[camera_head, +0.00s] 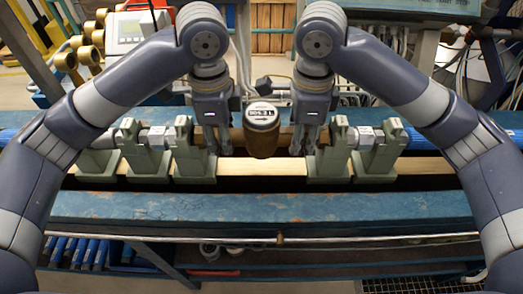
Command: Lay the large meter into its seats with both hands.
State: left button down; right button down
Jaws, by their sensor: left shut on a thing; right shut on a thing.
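The large meter (262,140) is a brass-brown body with a round pale dial on top. It is between my two grippers, over the bench between the inner green-grey seats. My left gripper (216,148) points down and is shut on the meter's left pipe end. My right gripper (305,148) points down and is shut on its right pipe end. The fingers hide much of both ends. The left inner seat (194,155) and the right inner seat (328,155) stand just outside the grippers. I cannot tell whether the meter touches the seats.
More green-grey supports, the left one (141,155) and the right one (382,155), hold pipe fittings in line along the bench. The blue bench front (262,208) is clear. A white device with a display (125,30) and brass cylinders (68,60) stand behind at the left.

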pick_arm(q)
jog(key=shift+f, duration=0.2)
pick_arm(e)
jog(key=shift+f, duration=0.2)
pick_arm(q)
jog(key=c, duration=1.2)
grip_release()
pick_arm(e)
jog(key=c, duration=1.2)
grip_release()
pick_arm(q)
jog(key=shift+s+r, duration=0.1)
pick_arm(e)
jog(key=shift+s+r, duration=0.1)
pick_arm(q)
jog(key=shift+r, duration=0.3)
notch_tip(320, 180, up, 10)
jog(key=shift+f, duration=0.1)
jog(key=shift+r, duration=0.8)
pick_arm(e)
jog(key=shift+r, duration=0.1)
notch_tip(320, 180, up, 12)
jog(key=shift+f, duration=0.1)
